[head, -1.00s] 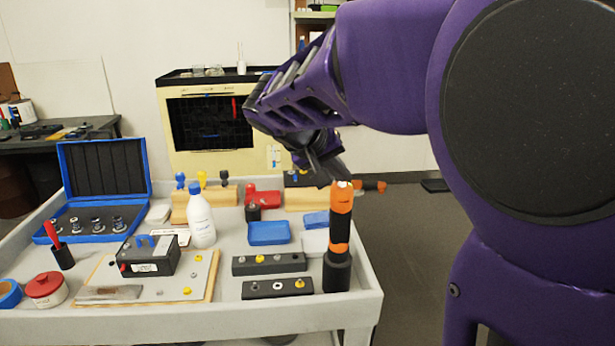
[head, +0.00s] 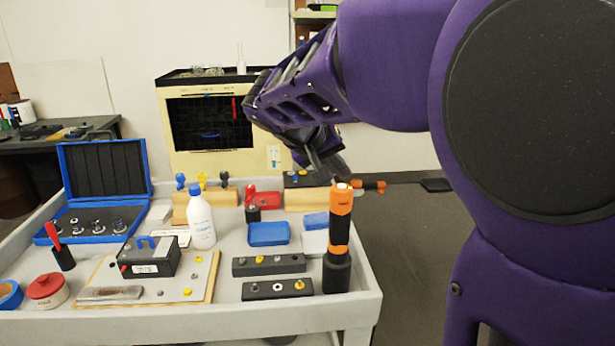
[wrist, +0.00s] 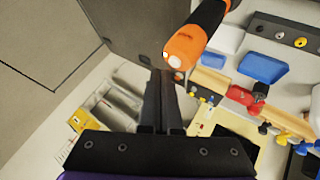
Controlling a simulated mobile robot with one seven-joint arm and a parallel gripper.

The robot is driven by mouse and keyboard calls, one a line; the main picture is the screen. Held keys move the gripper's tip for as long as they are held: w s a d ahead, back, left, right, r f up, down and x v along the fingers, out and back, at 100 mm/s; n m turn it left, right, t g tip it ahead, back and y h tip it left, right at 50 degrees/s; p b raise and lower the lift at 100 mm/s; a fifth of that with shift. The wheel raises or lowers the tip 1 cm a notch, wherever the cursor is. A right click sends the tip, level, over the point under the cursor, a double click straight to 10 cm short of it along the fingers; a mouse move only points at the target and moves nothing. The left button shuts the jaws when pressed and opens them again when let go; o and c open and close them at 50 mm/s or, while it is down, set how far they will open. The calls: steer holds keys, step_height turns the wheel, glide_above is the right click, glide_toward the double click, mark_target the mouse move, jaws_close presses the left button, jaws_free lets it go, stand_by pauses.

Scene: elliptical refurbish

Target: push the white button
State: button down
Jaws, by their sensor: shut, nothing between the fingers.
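An upright orange and black cylinder (head: 340,220) stands at the right front corner of the cart. A small white round button (head: 342,185) sits on its orange top; in the wrist view the white button (wrist: 174,62) shows on the orange end. My gripper (head: 341,174) is shut and empty, its tips just above the top of the cylinder. In the wrist view my gripper (wrist: 161,74) points toward the orange end, with the tips just beside and below the white button. I cannot tell whether they touch it.
Two dark blocks with knobs, a front one (head: 263,290) and a rear one (head: 245,266), lie left of the cylinder. A blue tray (head: 268,234), a white bottle (head: 202,222) and an open blue case (head: 105,165) are farther left. Open floor lies right of the cart (head: 190,322).

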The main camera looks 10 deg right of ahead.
step_height(320, 180, up, 6)
steer(key=p, duration=0.3)
steer(key=shift+p, duration=0.3)
steer(key=shift+f, duration=0.1)
